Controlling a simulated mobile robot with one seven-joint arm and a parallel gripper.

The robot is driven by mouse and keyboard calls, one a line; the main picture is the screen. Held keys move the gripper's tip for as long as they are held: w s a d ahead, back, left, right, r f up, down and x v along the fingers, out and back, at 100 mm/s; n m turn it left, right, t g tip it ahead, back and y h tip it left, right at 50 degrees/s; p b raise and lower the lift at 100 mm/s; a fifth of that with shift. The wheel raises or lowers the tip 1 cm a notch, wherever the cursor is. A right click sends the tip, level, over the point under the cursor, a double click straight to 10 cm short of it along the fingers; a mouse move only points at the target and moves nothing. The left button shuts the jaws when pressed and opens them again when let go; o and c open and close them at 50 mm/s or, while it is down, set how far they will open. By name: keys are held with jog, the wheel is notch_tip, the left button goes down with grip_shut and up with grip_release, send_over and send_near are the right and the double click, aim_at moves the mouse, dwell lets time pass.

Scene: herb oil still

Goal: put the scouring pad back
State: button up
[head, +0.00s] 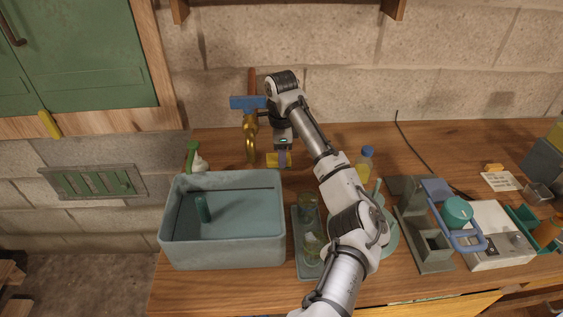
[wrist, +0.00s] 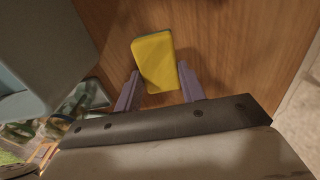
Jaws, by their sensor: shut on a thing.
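The scouring pad (wrist: 155,60) is yellow with a thin green edge, seen in the wrist view between the purple fingertips. My gripper (wrist: 159,72) is shut on it. In the head view my gripper (head: 282,158) points down behind the basin's right back corner, and the yellow pad (head: 271,160) shows at its fingertips. Whether the pad touches the wooden counter or hangs just above it, I cannot tell.
A grey basin (head: 225,250) stands left, below a brass tap (head: 250,140). A green-topped bottle (head: 198,162) is behind it. A tray with glass jars (head: 308,205) lies under my arm. A yellow bottle (head: 365,162) stands right.

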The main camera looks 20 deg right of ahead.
jog(key=shift+f+p, duration=0.5)
jog(key=shift+f, duration=1.4)
jog(key=o, duration=0.9)
jog(key=shift+f, duration=0.1)
jog(key=shift+o, duration=0.2)
notch_tip(320, 180, up, 12)
jog(key=shift+r+b, duration=0.1)
jog(key=shift+b, duration=0.8)
